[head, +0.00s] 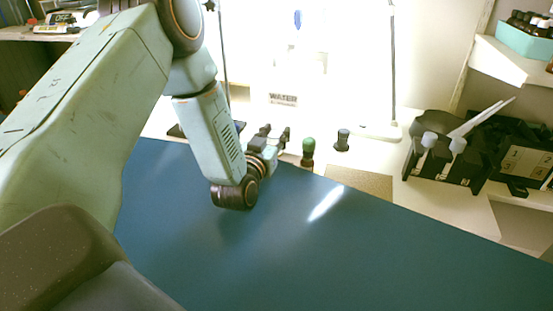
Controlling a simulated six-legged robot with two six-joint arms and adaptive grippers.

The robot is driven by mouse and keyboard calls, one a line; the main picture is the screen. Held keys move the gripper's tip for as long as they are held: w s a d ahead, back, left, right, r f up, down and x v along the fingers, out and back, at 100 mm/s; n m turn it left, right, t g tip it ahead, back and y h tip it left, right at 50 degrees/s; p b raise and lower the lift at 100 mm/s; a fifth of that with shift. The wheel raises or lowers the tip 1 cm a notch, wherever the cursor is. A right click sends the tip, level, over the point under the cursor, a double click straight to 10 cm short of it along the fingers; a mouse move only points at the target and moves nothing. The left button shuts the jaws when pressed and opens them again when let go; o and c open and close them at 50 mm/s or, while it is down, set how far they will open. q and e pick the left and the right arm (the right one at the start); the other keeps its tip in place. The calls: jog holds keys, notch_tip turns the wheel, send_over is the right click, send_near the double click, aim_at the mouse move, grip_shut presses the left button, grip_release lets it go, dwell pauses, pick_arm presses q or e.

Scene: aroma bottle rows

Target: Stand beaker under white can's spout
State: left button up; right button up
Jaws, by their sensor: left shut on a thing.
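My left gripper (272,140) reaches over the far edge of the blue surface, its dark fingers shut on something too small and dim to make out. The beaker cannot be told apart in this view. The white can is washed out against the bright back wall. A small dark-lettered label (283,99) behind the gripper may be on it, but I cannot make out its outline or spout. My right gripper is not in view.
A green-topped dark bottle (308,150) and a dark-topped bottle (342,139) stand right of the gripper. A tan mat (362,182) lies beyond the blue surface (330,250). A thin stand (393,75) rises behind. A black rack (443,162) stands at right.

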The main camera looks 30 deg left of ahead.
pick_arm(q)
notch_tip(320, 180, down, 2)
jog(key=shift+s+b, duration=0.15)
jog(key=shift+b, duration=0.15)
notch_tip(320, 180, down, 3)
jog(key=shift+f+b, duration=0.1)
jog(key=shift+b, duration=0.5)
jog(key=shift+d, duration=0.1)
jog(key=o, duration=1)
